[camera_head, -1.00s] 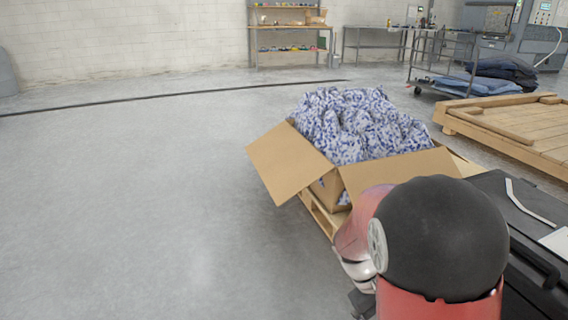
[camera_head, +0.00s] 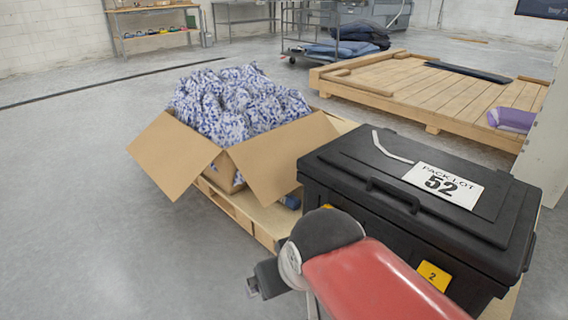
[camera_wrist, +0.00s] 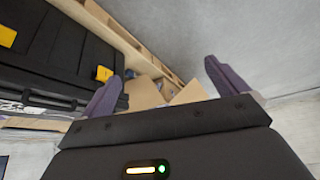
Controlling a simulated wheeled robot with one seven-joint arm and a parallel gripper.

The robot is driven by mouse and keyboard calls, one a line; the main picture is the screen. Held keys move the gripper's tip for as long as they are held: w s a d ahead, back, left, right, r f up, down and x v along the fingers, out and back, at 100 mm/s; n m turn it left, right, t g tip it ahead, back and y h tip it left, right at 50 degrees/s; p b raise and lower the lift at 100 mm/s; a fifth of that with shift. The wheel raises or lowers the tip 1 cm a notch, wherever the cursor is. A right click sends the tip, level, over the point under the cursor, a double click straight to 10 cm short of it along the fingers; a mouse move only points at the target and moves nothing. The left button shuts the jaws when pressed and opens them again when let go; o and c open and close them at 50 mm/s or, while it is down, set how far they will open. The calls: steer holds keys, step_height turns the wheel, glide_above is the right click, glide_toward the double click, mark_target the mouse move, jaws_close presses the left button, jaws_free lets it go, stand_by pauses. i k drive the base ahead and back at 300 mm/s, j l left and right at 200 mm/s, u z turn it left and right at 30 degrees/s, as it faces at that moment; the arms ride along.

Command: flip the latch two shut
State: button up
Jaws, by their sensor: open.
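The black case (camera_head: 330,165) stands with its lid down, with a "PACK LOT 52" label on top. It carries a yellow tag marked 2 (camera_head: 432,276) on its front side. A second yellow tag (camera_head: 327,207) is partly hidden behind my arm. The latches cannot be made out in the head view. In the wrist view the case (camera_wrist: 58,45) is at the left, with two yellow tags on its side. My gripper (camera_wrist: 163,70) is open and empty, its fingers spread wide. The left finger overlaps the case in the picture; contact cannot be told.
An open cardboard box (camera_head: 172,158) full of blue-and-white packing stands left of the case, both on a wooden pallet (camera_head: 240,218). A flat wooden platform (camera_head: 440,88) lies behind. A pale panel (camera_head: 545,140) stands at the right. The floor at the left is clear.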

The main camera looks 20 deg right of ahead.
mark_target(438, 277)
steer(key=k+z, duration=0.1)
steer(key=z, duration=1.75)
steer(key=j+z, duration=0.15)
steer(key=z, duration=0.4)
steer(key=j+z, duration=0.2)
steer(key=j, duration=0.4)
steer(key=k+j+z, duration=0.2)
steer(key=j, duration=0.35)
steer(key=j+z, duration=0.2)
steer(key=j, duration=0.35)
steer(key=k+j, duration=0.1)
steer(key=j, duration=0.3)
